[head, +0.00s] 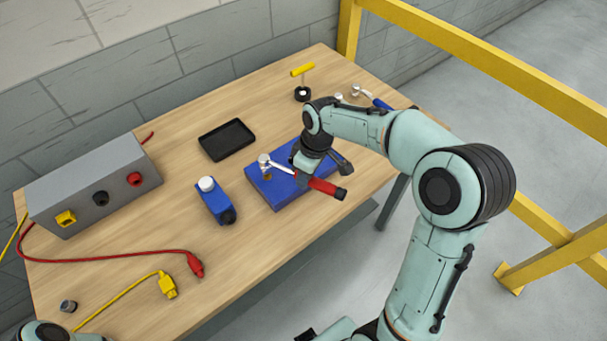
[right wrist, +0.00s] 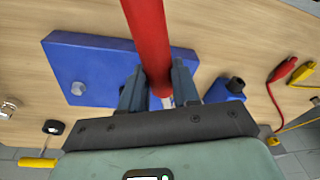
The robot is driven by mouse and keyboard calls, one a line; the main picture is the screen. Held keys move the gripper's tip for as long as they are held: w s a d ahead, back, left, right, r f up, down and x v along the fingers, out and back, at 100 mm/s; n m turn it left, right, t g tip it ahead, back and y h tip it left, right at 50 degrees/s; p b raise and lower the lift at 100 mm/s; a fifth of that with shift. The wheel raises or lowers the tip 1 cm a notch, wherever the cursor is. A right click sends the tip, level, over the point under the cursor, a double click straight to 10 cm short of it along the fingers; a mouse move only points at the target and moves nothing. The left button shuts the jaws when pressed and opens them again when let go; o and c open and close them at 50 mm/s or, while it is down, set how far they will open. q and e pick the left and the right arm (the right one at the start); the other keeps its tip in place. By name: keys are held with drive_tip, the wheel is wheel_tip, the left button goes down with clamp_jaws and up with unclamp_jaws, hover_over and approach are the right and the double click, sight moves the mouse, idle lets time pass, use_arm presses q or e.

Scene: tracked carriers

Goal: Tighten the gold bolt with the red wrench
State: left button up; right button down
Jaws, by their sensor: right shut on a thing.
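The red wrench has a red handle (head: 327,188) and a silver head (head: 264,160). My right gripper (head: 314,176) is shut on it where the handle meets the silver shank. The red handle (right wrist: 147,40) also runs between the fingers in the right wrist view. The wrench's head is over the left part of the blue block (head: 279,196), at the gold bolt (head: 267,177). The head mostly hides the bolt, and I cannot tell whether it is fully seated. My left gripper is not in view.
A grey bolt (right wrist: 78,88) stands on the block. A blue-handled wrench (head: 381,103) and a yellow T-handled tool (head: 302,72) lie beyond. A black tray (head: 227,140), a blue bottle-like item (head: 214,200), a grey socket box (head: 95,185) and red and yellow cables (head: 167,286) are leftward.

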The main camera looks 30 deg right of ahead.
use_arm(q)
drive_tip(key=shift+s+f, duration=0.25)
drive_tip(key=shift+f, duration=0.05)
use_arm(e)
drive_tip(key=shift+f+y, duration=0.3)
drive_tip(key=shift+f, duration=0.35)
idle(1.1)
use_arm(q)
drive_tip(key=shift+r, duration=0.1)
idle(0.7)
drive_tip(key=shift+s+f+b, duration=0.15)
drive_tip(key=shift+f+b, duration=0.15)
drive_tip(key=shift+b, duration=0.05)
use_arm(e)
drive_tip(key=shift+f, duration=0.45)
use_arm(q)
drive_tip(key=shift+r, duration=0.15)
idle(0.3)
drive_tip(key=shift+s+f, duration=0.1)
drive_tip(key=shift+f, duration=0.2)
use_arm(e)
drive_tip(key=shift+f, duration=0.45)
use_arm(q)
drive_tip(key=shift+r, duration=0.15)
use_arm(e)
drive_tip(key=shift+r+y, duration=0.1)
drive_tip(key=shift+y, duration=0.3)
